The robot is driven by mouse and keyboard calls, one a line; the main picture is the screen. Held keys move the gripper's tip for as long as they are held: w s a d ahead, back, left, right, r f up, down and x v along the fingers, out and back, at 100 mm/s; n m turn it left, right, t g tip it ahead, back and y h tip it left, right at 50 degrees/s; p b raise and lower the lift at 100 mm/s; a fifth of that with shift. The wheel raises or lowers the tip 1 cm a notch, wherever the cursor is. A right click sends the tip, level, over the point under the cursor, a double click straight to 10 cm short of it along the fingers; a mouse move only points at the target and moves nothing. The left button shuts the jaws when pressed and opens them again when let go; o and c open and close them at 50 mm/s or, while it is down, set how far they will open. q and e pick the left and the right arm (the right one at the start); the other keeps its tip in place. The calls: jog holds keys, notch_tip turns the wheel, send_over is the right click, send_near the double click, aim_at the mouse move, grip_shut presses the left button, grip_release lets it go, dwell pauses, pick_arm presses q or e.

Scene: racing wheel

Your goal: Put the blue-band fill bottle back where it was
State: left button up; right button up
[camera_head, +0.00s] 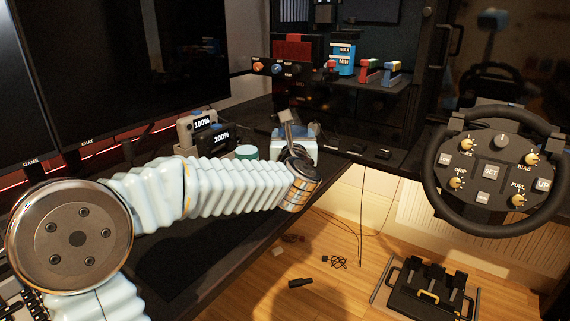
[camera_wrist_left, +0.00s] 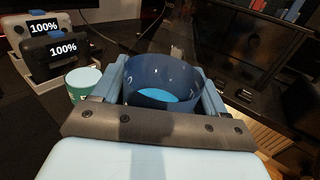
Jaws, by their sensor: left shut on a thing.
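My left gripper (camera_wrist_left: 163,88) is shut on a dark blue round vessel (camera_wrist_left: 165,72). The vessel sits between the two fingers, with pale marks on its side and a light blue disc inside its open top. I cannot tell from its shape whether it is the blue-band fill bottle, and no band is clear. In the head view the left arm reaches over the dark desk, and its gripper (camera_head: 292,142) is by the desk's right edge. The vessel is mostly hidden there. My right gripper is not in view.
A teal cylinder (camera_head: 246,152) stands left of the left gripper, near two devices reading 100% (camera_head: 202,124). A shelf (camera_head: 380,85) at the back holds a blue container (camera_head: 342,59) and red and blue items. A steering wheel (camera_head: 491,171) is at the right.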

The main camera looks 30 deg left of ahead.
pick_arm(q)
jog(key=w+a+f, duration=0.1)
jog(key=f, duration=0.2)
jog(key=w+a+f, duration=0.1)
jog(key=w+f, duration=0.1)
jog(key=f, duration=0.1)
jog(key=w+a+f, duration=0.1)
jog(key=a+f, duration=0.1)
jog(key=f, duration=0.1)
jog(key=shift+w+f, duration=0.2)
jog(key=shift+f, duration=0.05)
jog(key=shift+f+b, duration=0.2)
jog(key=shift+b, duration=0.15)
jog(key=o, duration=1.3)
jog(key=shift+r, duration=0.1)
